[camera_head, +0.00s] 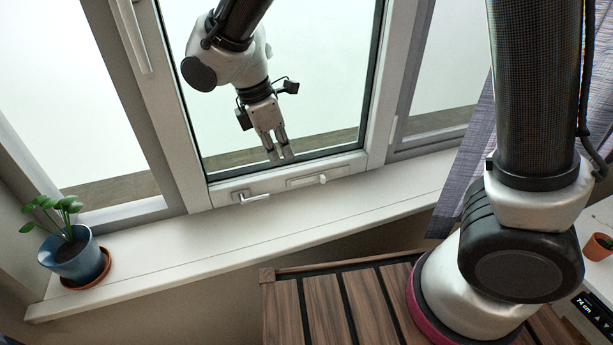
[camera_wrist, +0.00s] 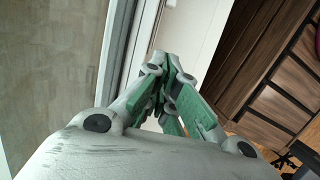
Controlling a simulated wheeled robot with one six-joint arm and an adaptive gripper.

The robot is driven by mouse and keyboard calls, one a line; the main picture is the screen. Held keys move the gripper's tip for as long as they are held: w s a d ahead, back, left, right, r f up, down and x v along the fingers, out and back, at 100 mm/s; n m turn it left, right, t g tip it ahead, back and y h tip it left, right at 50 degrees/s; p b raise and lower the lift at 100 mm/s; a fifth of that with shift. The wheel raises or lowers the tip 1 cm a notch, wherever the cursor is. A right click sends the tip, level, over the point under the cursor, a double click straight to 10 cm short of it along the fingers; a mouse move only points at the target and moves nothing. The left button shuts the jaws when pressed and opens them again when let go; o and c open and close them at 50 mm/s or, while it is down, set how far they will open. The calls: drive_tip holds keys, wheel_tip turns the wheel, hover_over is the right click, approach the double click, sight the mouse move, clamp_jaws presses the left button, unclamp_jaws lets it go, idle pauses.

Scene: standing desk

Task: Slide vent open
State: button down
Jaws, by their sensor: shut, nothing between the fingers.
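The vent (camera_head: 303,182) is a narrow pale strip set in the lower rail of the middle window. Its small white slider knob (camera_head: 322,179) sits toward the right part of the strip. My gripper (camera_head: 280,159) points down in front of the glass, just above the lower rail and a little left of the knob. It looks apart from the knob; its exact distance from the frame is hard to tell. In the wrist view my gripper's fingers (camera_wrist: 172,62) are together and hold nothing. The vent cannot be made out in the wrist view.
A blue plant pot (camera_head: 72,258) stands at the sill's left end; the white sill (camera_head: 220,230) is otherwise largely clear. A curtain (camera_head: 468,165) hangs right. A slatted wooden desk top (camera_head: 325,308) lies below.

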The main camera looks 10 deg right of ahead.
sight(323, 179)
drive_tip(key=x, duration=0.9)
drive_tip(key=shift+d+f, duration=0.1)
drive_tip(key=shift+f, duration=0.25)
drive_tip(key=shift+w+d+f, duration=0.1)
drive_tip(key=shift+d, duration=0.5)
drive_tip(key=shift+w+d+f, duration=0.1)
drive_tip(key=shift+d, duration=0.45)
drive_tip(key=shift+w+d, duration=0.15)
drive_tip(key=shift+d, duration=0.65)
drive_tip(key=shift+d, duration=0.1)
